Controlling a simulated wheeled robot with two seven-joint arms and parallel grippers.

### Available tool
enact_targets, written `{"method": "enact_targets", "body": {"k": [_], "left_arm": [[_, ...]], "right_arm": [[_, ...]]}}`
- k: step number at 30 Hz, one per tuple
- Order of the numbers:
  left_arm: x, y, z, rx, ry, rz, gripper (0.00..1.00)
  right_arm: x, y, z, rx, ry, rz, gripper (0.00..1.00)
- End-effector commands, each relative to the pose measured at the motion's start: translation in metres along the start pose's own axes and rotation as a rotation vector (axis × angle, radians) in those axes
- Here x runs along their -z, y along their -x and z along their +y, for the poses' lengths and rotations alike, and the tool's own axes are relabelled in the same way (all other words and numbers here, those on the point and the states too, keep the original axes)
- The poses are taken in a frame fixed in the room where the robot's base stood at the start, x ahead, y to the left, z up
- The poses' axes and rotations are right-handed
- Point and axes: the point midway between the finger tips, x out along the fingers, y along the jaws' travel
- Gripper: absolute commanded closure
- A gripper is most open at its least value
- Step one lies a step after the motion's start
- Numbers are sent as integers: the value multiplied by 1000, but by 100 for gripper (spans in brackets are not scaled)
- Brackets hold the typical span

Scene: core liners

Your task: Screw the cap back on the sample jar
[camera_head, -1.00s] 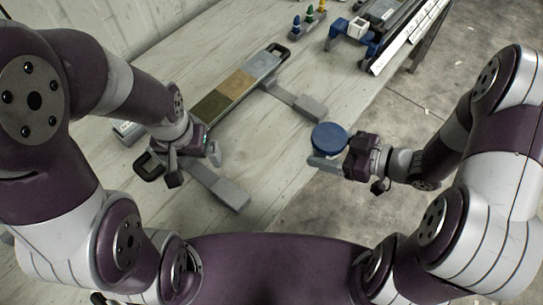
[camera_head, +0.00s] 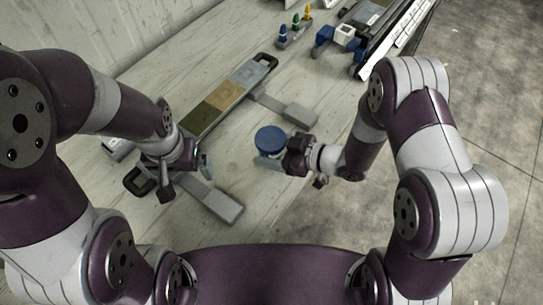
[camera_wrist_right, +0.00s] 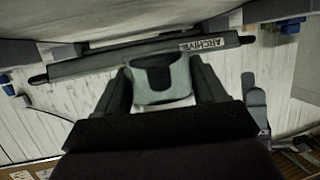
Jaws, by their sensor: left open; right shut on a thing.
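A round blue cap (camera_head: 270,139) sits at the fingers of my right gripper (camera_head: 272,158) in the head view, held over the pale table right of the core tray. My right gripper is shut on it. The cap faces up, and I cannot tell whether a jar is under it. In the right wrist view, a grey-teal piece with a dark hollow (camera_wrist_right: 160,74) shows between the two fingers. My left gripper (camera_head: 203,163) is open beside the tray's near end. No separate jar is recognisable.
A long core tray (camera_head: 262,66) with grey, tan and brown sections lies on grey cross supports (camera_head: 288,105). Small coloured bottles (camera_head: 295,30) stand at the back. A blue stand (camera_head: 338,38) and a white-edged rack are at the back right. The table edge drops to concrete floor.

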Motion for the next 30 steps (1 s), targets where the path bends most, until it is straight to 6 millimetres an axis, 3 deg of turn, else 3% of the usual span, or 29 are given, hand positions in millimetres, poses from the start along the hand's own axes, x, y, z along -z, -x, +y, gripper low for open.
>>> {"method": "enact_targets", "body": {"k": [8,16,28,29,30], "left_arm": [[0,0,0,0,0,0,0],[0,-1,0,0,0,0,0],[0,-4,0,0,0,0,0],[0,-4,0,0,0,0,0],[0,-3,0,0,0,0,0]], "right_arm": [[-2,-1,0,0,-1,-1,100],[-36,-13,0,0,-2,-1,100],[-42,-15,0,0,0,0,100],[-42,-15,0,0,0,0,26],[-41,-15,0,0,0,0,13]]}}
